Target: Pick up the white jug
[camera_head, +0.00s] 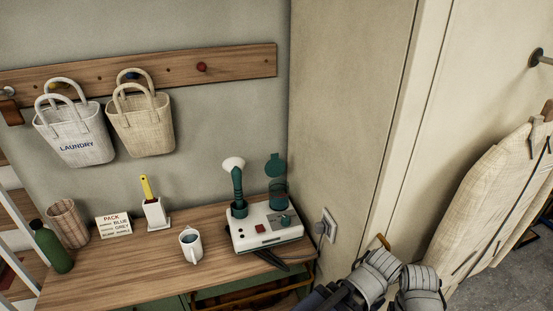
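The white jug (191,246) stands upright on the wooden bench top, left of the white appliance. It is a small white vessel with a handle at its front and a dark bluish inside. Nothing holds it or touches it. Grey and dark links of my own arm show at the bottom right, well to the right of the jug and apart from it. No gripper fingers can be made out in this view.
Right of the jug is a white appliance (266,238) with green parts. Left are a white holder with a yellow-handled brush (155,214), a sign (114,225), a woven cup (68,223) and a green bottle (52,247). Bench (120,272) in front is clear.

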